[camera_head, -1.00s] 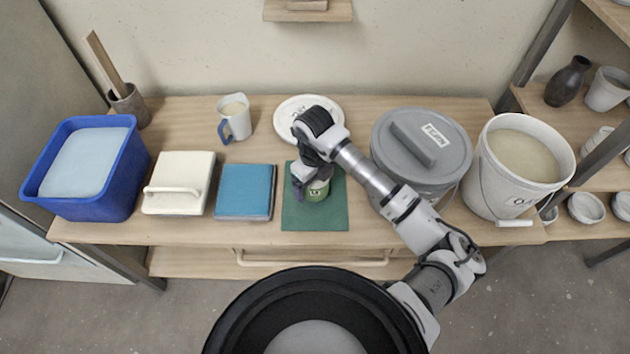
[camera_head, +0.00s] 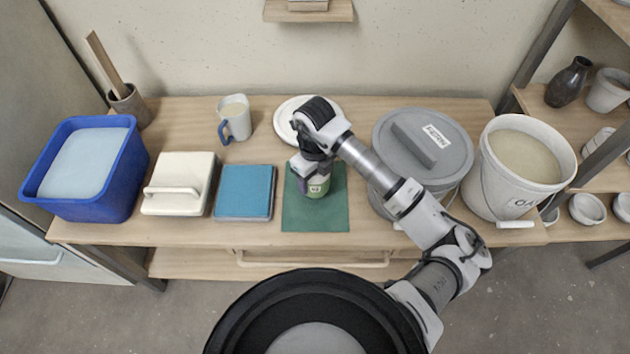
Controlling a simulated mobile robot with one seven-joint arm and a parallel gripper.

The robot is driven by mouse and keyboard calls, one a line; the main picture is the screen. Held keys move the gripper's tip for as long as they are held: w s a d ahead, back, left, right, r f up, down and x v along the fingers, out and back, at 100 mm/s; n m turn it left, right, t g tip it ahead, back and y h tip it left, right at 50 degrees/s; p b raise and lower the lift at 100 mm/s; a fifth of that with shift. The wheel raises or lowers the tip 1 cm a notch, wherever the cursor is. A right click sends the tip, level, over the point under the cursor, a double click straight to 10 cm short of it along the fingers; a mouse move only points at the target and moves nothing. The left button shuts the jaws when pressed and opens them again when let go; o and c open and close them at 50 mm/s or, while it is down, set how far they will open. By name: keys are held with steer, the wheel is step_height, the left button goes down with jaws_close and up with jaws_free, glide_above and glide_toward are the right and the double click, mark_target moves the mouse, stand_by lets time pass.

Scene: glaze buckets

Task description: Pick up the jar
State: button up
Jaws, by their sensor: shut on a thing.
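The jar (camera_head: 317,189) is small and green with a pale label, and stands out at the lower end of my gripper. My gripper (camera_head: 312,172) points down over the green mat (camera_head: 333,215) and is shut on the jar, hiding its upper part. The jar is over the mat; whether its base is clear of the mat is hard to tell from this angle.
A blue tile (camera_head: 245,192) and a cream lidded box (camera_head: 178,184) lie left of the mat. A white plate (camera_head: 289,112) and a mug (camera_head: 235,117) stand behind. A grey lidded bucket (camera_head: 458,150) and an open white bucket (camera_head: 497,190) stand right. A blue tub (camera_head: 133,172) is far left.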

step_height(320, 180, up, 18)
steer(key=b, duration=0.2)
steer(key=shift+b, duration=0.35)
steer(key=shift+d, duration=0.1)
